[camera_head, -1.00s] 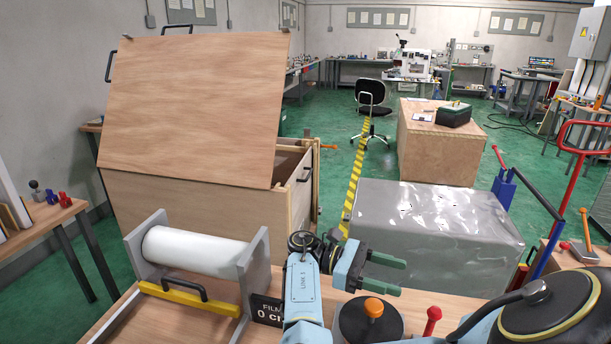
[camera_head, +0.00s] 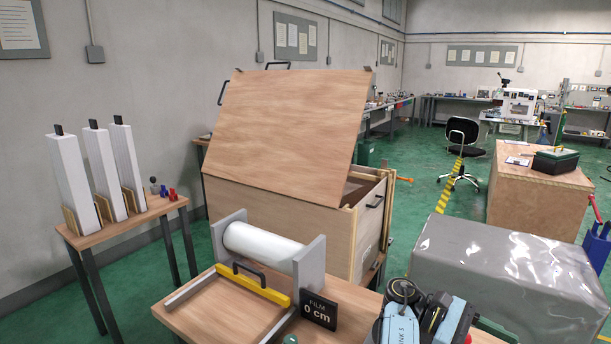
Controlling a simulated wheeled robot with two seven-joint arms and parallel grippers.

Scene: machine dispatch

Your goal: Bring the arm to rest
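One of my arms, apparently the right, shows at the bottom edge, right of centre, as light-blue and black wrist links. Its gripper (camera_head: 494,331) shows only as a bit of green finger at the bottom edge, in front of the grey wrapped block. The rest is cut off, so I cannot tell whether it is open or holds anything. My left gripper is not in view.
A workbench (camera_head: 185,315) carries a white film roll (camera_head: 262,243), a yellow bar (camera_head: 252,284) and a "FILM 0 cm" sign (camera_head: 319,309). A side table (camera_head: 125,225) holds white columns.

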